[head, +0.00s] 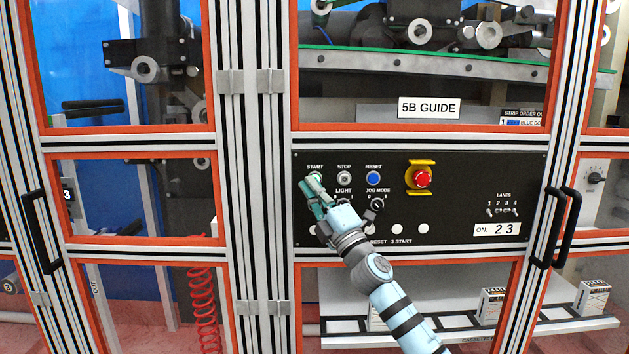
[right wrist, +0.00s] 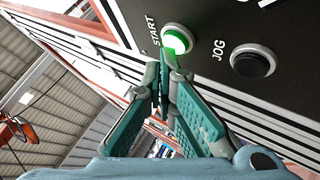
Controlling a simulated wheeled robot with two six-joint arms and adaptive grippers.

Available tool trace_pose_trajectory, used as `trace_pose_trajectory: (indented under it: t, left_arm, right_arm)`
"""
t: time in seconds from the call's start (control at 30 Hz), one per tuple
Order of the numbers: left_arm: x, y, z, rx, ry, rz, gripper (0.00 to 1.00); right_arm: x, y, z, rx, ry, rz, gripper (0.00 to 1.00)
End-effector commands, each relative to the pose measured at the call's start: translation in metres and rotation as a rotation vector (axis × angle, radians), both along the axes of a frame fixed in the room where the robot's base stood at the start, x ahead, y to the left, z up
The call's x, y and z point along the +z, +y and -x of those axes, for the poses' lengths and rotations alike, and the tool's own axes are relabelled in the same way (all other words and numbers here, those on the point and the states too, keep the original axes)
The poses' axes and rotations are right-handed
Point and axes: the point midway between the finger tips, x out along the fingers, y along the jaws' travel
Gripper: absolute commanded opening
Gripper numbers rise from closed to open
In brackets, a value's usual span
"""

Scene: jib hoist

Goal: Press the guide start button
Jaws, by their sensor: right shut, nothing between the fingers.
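The guide start button is the green button (right wrist: 177,38) under the START label on the black panel (head: 460,180) below the 5B GUIDE sign (head: 428,108). In the right wrist view it glows bright green inside a pale ring. My right gripper (head: 313,182) is shut and empty, reaching up to the panel from the lower right. In the head view it covers most of the start button. In the right wrist view its fingertips (right wrist: 164,62) are at the button's lower edge; I cannot tell whether they touch it. My left gripper is out of view.
To the right of START are the grey STOP button (head: 344,178), blue RESET button (head: 373,178) and red emergency stop (head: 421,178) with a yellow guard. A dark JOG button (right wrist: 253,62) is close to the fingers. Black door handles (head: 553,228) stick out at right.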

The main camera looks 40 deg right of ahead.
Motion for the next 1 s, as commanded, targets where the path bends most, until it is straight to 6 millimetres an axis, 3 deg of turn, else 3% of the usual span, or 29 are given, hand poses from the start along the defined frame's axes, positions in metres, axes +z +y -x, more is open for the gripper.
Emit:
trace_pose_trajectory:
  t: [0.53, 1.0]
  left_arm:
    - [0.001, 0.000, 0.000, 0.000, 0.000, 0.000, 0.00]
    - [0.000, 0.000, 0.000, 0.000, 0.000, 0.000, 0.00]
  right_arm:
    - [-0.001, 0.007, 0.009, 0.001, -0.001, 0.003, 0.00]
    - [-0.001, 0.034, 0.044, -0.001, 0.000, 0.003, 0.00]
